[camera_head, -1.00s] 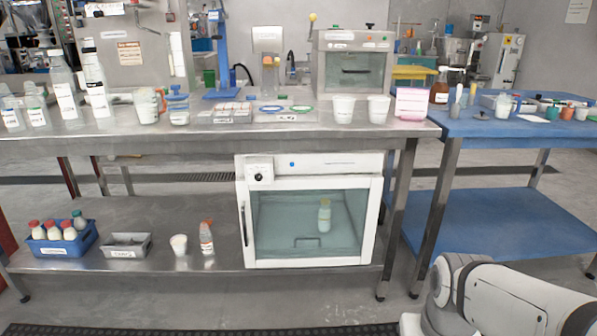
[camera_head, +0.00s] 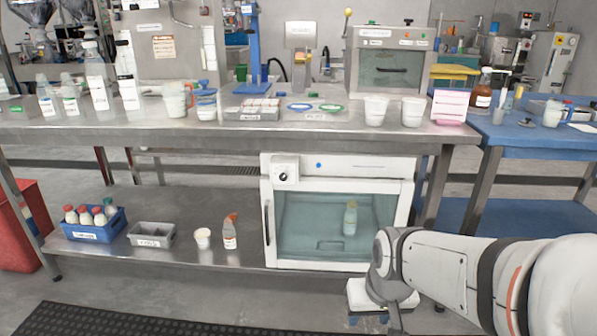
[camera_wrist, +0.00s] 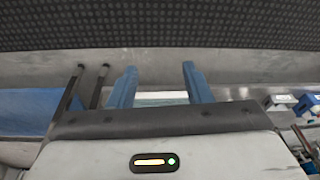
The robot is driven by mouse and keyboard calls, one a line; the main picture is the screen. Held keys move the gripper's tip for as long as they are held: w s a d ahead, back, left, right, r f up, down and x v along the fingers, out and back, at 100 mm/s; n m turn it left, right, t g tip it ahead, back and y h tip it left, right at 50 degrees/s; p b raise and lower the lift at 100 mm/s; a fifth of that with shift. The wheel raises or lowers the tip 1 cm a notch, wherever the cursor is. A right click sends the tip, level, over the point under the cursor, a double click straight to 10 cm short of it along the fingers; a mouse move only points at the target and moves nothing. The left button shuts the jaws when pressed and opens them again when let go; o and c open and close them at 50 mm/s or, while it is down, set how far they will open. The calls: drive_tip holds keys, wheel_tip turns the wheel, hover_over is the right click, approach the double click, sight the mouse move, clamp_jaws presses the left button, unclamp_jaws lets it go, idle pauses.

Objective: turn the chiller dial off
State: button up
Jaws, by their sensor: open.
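The chiller (camera_head: 345,162) is a white cabinet with a glass door on the lower shelf of the steel bench. Its dial (camera_head: 284,176) is a small dark knob on a white square plate at the top left of its front. The dial's setting is too small to read. A bottle (camera_head: 350,219) stands behind the glass. My gripper (camera_head: 368,319) is low in front of the chiller's lower right corner, well below and right of the dial. Its two blue fingers are spread and empty in the wrist view (camera_wrist: 160,82). The dial is not visible there.
The steel bench top (camera_head: 250,137) overhangs the chiller. Left of it on the shelf stand an orange-capped bottle (camera_head: 230,233), a white cup (camera_head: 203,238), a grey bin (camera_head: 152,235) and a blue crate (camera_head: 90,232). A black mat (camera_head: 130,320) lies on the floor.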

drive_tip(key=w+a+r+n+t+y, duration=0.1)
drive_tip(key=w+a+t, duration=0.35)
drive_tip(key=w, duration=0.65)
drive_tip(key=w+a+r+n+t+y, duration=0.1)
drive_tip(key=w+a+r+n+t, duration=0.15)
drive_tip(key=w+a, duration=0.55)
drive_tip(key=t+h+p, duration=0.2)
drive_tip(key=t+h, duration=0.1)
drive_tip(key=t, duration=0.5)
approach(283, 178)
drive_tip(key=w, duration=0.1)
drive_tip(key=shift+m, duration=0.25)
drive_tip(key=w+b, duration=0.1)
drive_tip(key=w, duration=0.3)
drive_tip(key=w+b, duration=0.1)
drive_tip(key=w, duration=0.2)
drive_tip(key=shift+f+b, duration=0.3)
drive_tip(key=shift+b, duration=0.05)
drive_tip(key=shift+w+d+r, duration=0.1)
drive_tip(key=shift+w, duration=0.5)
